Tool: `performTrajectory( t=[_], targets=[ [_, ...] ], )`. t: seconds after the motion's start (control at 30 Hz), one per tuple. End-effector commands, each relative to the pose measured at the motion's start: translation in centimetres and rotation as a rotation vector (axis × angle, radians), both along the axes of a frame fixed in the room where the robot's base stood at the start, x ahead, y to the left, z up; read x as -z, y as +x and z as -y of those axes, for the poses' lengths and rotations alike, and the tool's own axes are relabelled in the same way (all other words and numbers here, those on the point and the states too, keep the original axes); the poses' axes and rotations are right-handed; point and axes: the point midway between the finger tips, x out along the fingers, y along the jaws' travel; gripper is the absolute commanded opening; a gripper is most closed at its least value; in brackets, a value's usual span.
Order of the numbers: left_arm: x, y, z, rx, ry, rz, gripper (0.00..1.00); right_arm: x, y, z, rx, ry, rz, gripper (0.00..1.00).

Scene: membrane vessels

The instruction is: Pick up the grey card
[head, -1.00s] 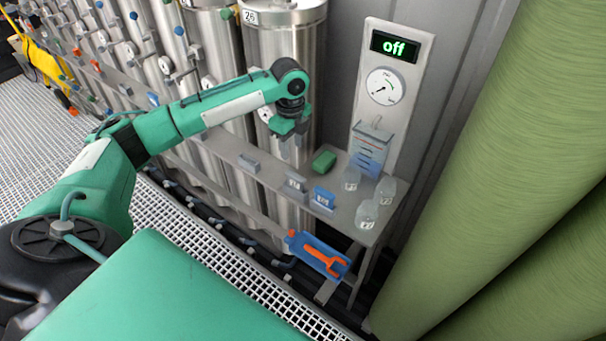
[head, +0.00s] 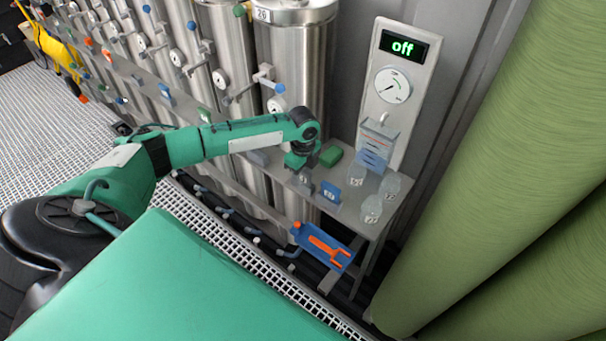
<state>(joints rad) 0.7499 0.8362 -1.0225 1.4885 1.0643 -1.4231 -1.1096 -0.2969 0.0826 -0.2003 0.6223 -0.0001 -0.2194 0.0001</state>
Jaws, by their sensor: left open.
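A small grey card (head: 306,185) with a pale label stands on the grey shelf table, to the left of a blue card (head: 329,192). My left gripper (head: 301,172) is open and points down just above the grey card, hiding its upper part. I cannot tell whether the fingers are around the card or only over it. A second plain grey piece (head: 258,157) shows farther left, partly behind my arm. My right gripper is not in view.
A green block (head: 331,155) lies behind the gripper. Clear labelled jars (head: 371,209) and a clear holder with blue cards (head: 375,150) stand to the right. Steel vessels (head: 292,70) rise behind; a blue panel with an orange tool (head: 323,246) hangs in front.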

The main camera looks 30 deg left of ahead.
Motion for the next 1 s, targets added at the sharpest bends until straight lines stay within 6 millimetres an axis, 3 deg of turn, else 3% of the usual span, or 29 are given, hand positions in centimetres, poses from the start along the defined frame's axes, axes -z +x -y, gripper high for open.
performTrajectory(
  t=[0.23, 0.4, 0.47, 0.77, 1.0],
  targets=[
    [0.2, 0.0, 0.0, 0.0, 0.0, 0.001, 0.42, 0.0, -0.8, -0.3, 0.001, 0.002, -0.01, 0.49],
    [0.2, 0.0, 0.0, -0.001, 0.0, 0.001, 0.08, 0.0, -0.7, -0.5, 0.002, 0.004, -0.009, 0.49],
    [0.1, 0.0, 0.0, -0.001, 0.0, 0.001, 0.0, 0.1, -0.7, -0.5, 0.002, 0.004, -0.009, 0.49],
    [0.0, 0.0, 0.0, -0.001, 0.0, 0.002, 0.0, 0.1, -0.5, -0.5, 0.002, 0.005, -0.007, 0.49],
    [-1.9, 0.2, -0.1, -0.001, 0.0, 0.005, 0.0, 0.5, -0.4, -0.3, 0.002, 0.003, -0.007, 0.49]
  ],
)
